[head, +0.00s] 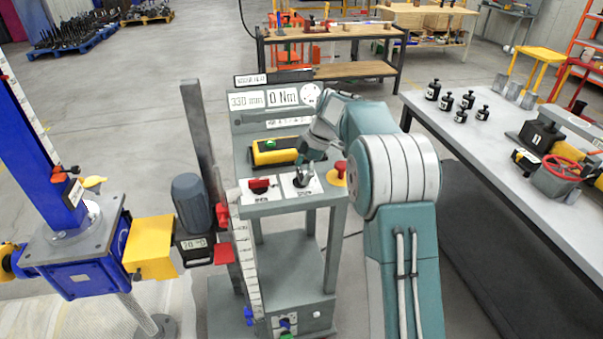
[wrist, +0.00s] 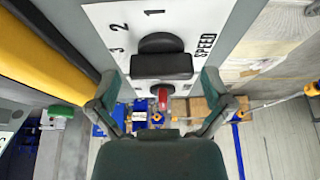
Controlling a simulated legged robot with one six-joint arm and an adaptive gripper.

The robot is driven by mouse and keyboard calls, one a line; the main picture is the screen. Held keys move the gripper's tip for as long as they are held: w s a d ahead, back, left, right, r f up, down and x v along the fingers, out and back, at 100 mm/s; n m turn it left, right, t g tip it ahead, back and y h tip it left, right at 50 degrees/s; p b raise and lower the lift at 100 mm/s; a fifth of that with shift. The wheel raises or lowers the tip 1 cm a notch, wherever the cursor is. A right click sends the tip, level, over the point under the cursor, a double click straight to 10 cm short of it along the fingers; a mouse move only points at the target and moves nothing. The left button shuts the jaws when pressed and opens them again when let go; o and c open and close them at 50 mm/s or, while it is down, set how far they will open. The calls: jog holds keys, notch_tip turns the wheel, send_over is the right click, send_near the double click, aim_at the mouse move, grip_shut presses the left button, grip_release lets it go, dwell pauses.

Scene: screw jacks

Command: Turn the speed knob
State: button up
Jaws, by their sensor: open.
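The speed knob (wrist: 161,64) is black with a raised grip bar. It sits on a white plate (wrist: 108,18) marked 1, 2, 3 and SPEED in the wrist view. The bar lies across the picture; which number it points to is unclear. My gripper (wrist: 160,78) is open, with one finger on each side of the knob and visible gaps to both. In the head view, my gripper (head: 304,174) is low over the right-hand white plate (head: 300,192) on the grey console (head: 290,208). It hides most of the knob there.
A red switch (head: 259,186) sits left of the speed plate and a red button on yellow (head: 340,170) sits right. A yellow-and-black device (head: 275,151) lies behind. A blue screw jack (head: 78,245) stands left. A bench (head: 500,145) with black weights is right.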

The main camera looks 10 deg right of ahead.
jog(key=v, duration=1.1)
jog(key=shift+d+r, duration=0.25)
jog(key=s+a+r+m+t+h, duration=0.1)
jog(key=s+a+r+m, duration=0.15)
jog(key=s+m, duration=0.45)
jog(key=s+a+r+m+t+h, duration=0.2)
jog(key=s+r+m, duration=0.15)
jog(key=s, duration=0.75)
jog(key=s+f+m+t, duration=0.1)
jog(key=s+f+m, duration=0.1)
jog(key=s, duration=0.4)
jog(key=s+f+m+h, duration=0.1)
jog(key=s+f+m, duration=0.2)
jog(key=s, duration=0.3)
jog(key=s+f+m+t, duration=0.1)
jog(key=s+f+m, duration=0.1)
jog(key=s, duration=0.4)
jog(key=shift+s+a+f+m+t, duration=0.25)
jog(key=shift+s+f+m+t, duration=0.1)
jog(key=shift+s+f, duration=0.1)
jog(key=shift+w, duration=0.1)
